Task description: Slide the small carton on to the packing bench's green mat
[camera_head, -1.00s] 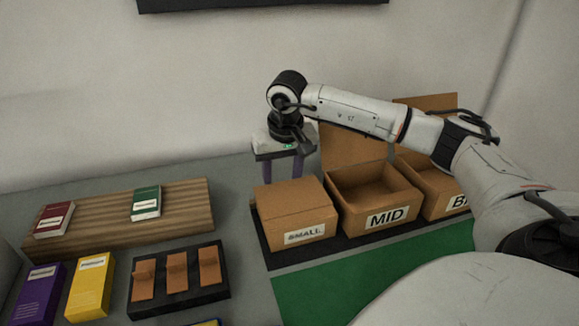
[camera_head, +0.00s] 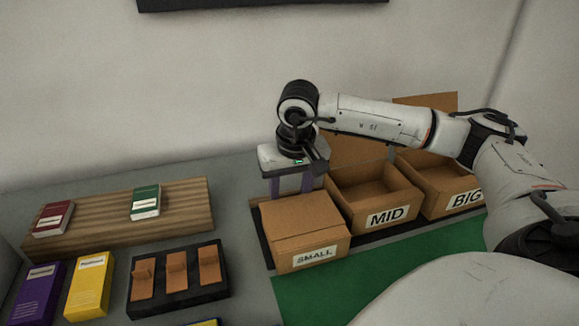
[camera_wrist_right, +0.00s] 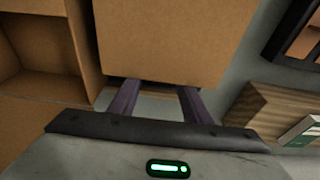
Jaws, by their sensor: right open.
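The small carton (camera_head: 305,222) is a closed brown box labelled SMALL, standing at the left end of the box row and turned slightly. Its front reaches past the dark strip (camera_head: 372,238) to the near edge of the green mat (camera_head: 400,275); its rear part is still over the strip. My right gripper (camera_head: 290,184) is behind the carton, fingers pointing down, open. In the right wrist view the carton (camera_wrist_right: 175,40) fills the top middle, right against the two spread purple fingers (camera_wrist_right: 158,90), with nothing between them. Exact contact is hard to tell. My left gripper is not in view.
The open MID box (camera_head: 372,195) stands right of the carton, with the BIG box (camera_head: 440,182) beyond it. Left are a wooden board (camera_head: 100,215) with two small packs, a black holder (camera_head: 180,280), and purple (camera_head: 38,293) and yellow (camera_head: 89,285) packs. The mat is clear.

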